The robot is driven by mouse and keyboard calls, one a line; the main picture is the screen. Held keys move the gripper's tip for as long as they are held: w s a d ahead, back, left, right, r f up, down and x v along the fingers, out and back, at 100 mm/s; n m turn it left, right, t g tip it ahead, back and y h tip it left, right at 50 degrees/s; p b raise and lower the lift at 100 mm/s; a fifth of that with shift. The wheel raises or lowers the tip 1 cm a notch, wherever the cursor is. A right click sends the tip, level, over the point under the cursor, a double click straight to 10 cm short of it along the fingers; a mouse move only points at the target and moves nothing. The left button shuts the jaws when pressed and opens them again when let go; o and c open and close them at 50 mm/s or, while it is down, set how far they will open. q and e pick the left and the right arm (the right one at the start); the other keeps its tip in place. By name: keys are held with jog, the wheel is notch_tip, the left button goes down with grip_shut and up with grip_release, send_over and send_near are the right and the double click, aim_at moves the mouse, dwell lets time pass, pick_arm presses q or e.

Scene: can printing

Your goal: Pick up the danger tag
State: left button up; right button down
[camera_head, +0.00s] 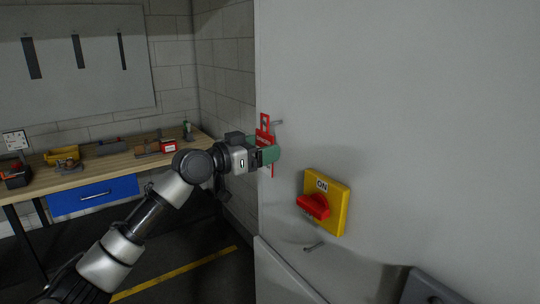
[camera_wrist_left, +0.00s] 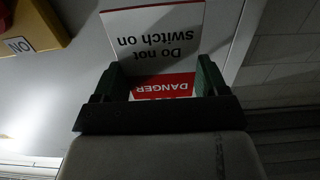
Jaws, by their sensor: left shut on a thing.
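The danger tag (camera_head: 264,123) is a red and white card at the left edge of the grey cabinet front, next to a small peg (camera_head: 278,122). My left gripper (camera_head: 270,155), with green fingers, is shut on it. In the left wrist view the tag (camera_wrist_left: 165,50) sits between the two fingers, its words "DANGER" and "Do not switch on" upside down. Whether the tag still touches the peg is hard to tell. My right gripper is not in view.
A yellow switch box (camera_head: 340,208) with a red knob (camera_head: 314,206) and an "ON" label is on the grey cabinet (camera_head: 420,120). A second small peg (camera_head: 314,246) is below it. A workbench (camera_head: 110,165) with tools stands at the left.

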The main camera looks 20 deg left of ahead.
pick_arm(q)
jog(key=b+v, duration=0.6)
jog(key=v, duration=0.9)
jog(key=shift+s+a, duration=0.15)
jog(key=shift+a, duration=0.05)
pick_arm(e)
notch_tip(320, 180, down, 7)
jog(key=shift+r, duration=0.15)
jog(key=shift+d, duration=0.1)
